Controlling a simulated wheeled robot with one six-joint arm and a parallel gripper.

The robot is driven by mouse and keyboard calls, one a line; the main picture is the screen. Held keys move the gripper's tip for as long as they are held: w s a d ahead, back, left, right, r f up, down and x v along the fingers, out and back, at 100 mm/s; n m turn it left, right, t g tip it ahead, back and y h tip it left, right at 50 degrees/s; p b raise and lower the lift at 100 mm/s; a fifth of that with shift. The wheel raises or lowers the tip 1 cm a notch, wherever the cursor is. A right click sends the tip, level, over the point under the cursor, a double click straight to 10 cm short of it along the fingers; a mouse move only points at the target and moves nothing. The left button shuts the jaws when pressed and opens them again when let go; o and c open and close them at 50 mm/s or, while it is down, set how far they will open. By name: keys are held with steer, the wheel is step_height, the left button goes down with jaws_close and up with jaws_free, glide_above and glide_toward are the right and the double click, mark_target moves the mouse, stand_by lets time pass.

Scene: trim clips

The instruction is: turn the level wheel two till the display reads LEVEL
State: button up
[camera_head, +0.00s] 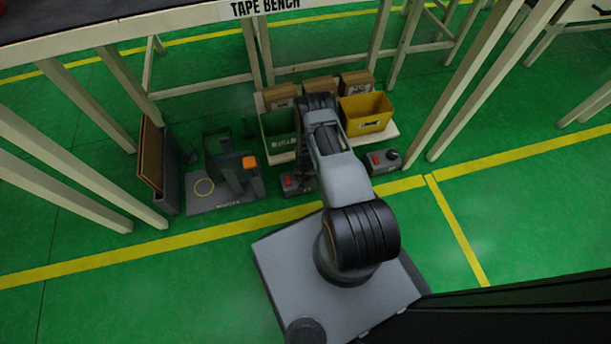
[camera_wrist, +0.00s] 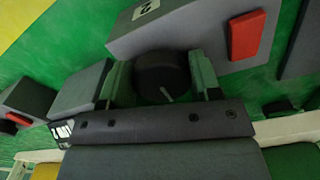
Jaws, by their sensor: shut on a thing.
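Level wheel two is a dark round knob (camera_wrist: 163,75) with a pale mark on its face, in the wrist view. It is on a grey box (camera_wrist: 185,32) with a "2" label at its top edge and a red block (camera_wrist: 246,35) on one side. My gripper (camera_wrist: 161,78) has one finger on each side of the wheel and is shut on it. In the head view, a grey box with a red patch (camera_head: 288,181) stands beside my arm, which hides part of it and my gripper. I see no readable display text in either view.
Another grey box (camera_head: 382,161) with a red patch and black knob stands right of my arm. Behind are a yellow bin (camera_head: 366,113), a green bin (camera_head: 279,139) and cardboard boxes. An orange-topped post (camera_head: 249,162) stands left. Bench legs flank the area.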

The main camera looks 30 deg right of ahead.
steer(key=n+b, duration=0.1)
steer(key=n, duration=0.2)
steer(key=shift+d+f, duration=0.1)
steer(key=n+b, duration=0.2)
steer(key=n, duration=0.2)
steer(key=shift+d+n, duration=0.15)
steer(key=shift+n, duration=0.15)
steer(key=n+b, duration=0.1)
steer(key=n, duration=0.3)
steer(key=shift+d, duration=0.1)
steer(key=shift+w+n+b, duration=0.1)
steer(key=shift+n+b, duration=0.35)
steer(key=shift+n, duration=1.45)
steer(key=o, duration=0.9)
